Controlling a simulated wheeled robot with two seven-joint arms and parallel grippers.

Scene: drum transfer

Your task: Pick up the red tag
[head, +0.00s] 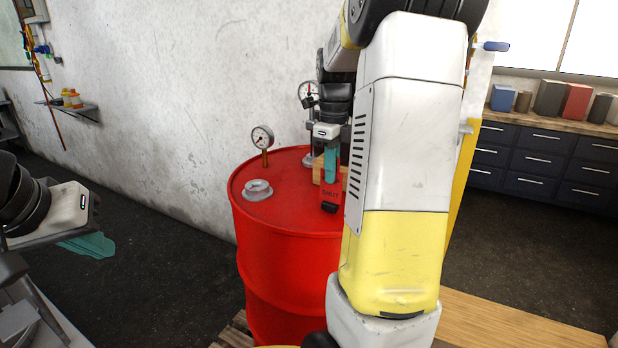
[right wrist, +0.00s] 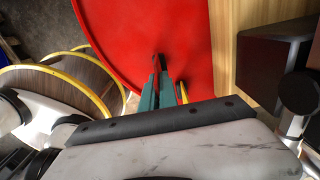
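The red tag (head: 331,188), with pale lettering and a dark lower end, is in front of my right gripper's teal fingertips (head: 330,165), over the red drum (head: 290,240). In the right wrist view the two teal fingers (right wrist: 158,92) come close together on the narrow tag (right wrist: 157,64), seen nearly edge-on above the drum top (right wrist: 170,30). Whether the tag touches the drum top is unclear. My left gripper (head: 88,245) is at the far left, away from the drum, seen side-on, so its opening is hidden.
A pressure gauge (head: 262,138) and a grey bung (head: 258,190) stand on the drum top. A second gauge (head: 309,92) and a wooden block (head: 318,170) are close behind my right gripper. My right arm hides the drum's right side. A wooden surface (head: 510,325) lies at the right.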

